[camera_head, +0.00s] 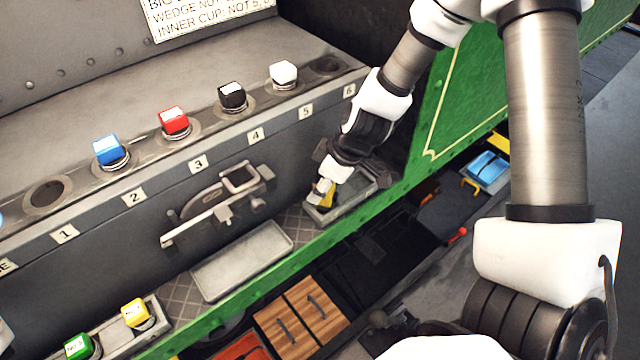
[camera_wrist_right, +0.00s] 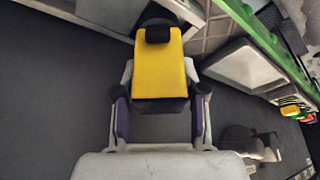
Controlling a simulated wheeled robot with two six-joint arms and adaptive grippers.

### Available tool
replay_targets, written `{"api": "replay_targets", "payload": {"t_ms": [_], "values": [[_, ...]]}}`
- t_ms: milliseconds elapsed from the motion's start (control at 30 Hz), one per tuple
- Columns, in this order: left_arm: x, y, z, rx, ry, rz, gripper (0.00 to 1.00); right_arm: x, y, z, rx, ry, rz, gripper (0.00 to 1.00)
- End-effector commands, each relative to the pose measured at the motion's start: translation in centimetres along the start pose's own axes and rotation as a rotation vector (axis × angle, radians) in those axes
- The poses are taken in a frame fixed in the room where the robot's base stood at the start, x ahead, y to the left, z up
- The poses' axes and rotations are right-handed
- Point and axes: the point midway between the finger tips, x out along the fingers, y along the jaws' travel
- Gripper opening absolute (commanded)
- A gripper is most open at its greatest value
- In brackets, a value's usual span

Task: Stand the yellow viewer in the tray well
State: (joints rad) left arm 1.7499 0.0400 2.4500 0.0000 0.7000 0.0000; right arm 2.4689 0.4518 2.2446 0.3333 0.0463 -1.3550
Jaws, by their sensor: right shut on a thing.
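The yellow viewer (camera_wrist_right: 160,68) fills the middle of the right wrist view, with a dark block at its far end. My right gripper (camera_wrist_right: 160,116) is shut on its near end, one finger on each side. In the head view, my right gripper (camera_head: 322,188) is low at the centre, and only a small part of the yellow viewer (camera_head: 326,199) shows beside its white fingers. A small grey tray (camera_head: 352,207) lies directly under and behind the gripper. Whether the viewer touches this tray is hidden.
A shallow empty grey tray (camera_head: 242,262) lies left of the gripper on the ledge. A latch bracket (camera_head: 215,205) sticks out of the grey wall. Blue (camera_head: 108,150), red, black and white knobs line the shelf. A wooden box (camera_head: 300,318) stands below the green edge.

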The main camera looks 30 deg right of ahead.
Motion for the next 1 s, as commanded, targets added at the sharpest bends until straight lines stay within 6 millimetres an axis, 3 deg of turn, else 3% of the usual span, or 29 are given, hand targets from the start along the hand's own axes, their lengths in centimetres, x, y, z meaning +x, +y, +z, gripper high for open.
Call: {"api": "replay_targets", "payload": {"t_ms": [267, 300, 367, 567, 600, 700, 1000], "values": [[0.08, 0.0, 0.0, 0.0, 0.0, 0.0, 0.0, 0.06, 0.02, 0.01, 0.0, 0.0, 0.001, 0.0], [0.08, 0.0, 0.0, 0.0, 0.0, 0.0, 0.0, 0.06, 0.02, 0.01, 0.0, 0.0, 0.001, 0.52], [0.08, 0.0, 0.0, 0.0, 0.0, 0.0, 0.0, 0.06, 0.02, 0.01, 0.0, 0.0, 0.001, 0.7], [0.08, 0.0, 0.0, 0.0, 0.0, 0.0, 0.0, 0.07, 0.01, 0.02, 0.0, 0.0, 0.0, 0.7], [0.09, 0.0, 0.0, 0.0, 0.0, 0.0, 0.0, 0.1, 0.0, 0.04, 0.0, 0.0, 0.0, 0.74], [0.09, 0.0, -0.01, 0.0, 0.0, 0.0, 0.0, 0.1, 0.0, 0.04, 0.0, 0.0, 0.0, 1.0], [0.09, 0.0, 0.0, 0.0, 0.0, 0.0, 0.0, 0.09, 0.0, 0.04, 0.0, 0.0, 0.0, 1.0]]}}
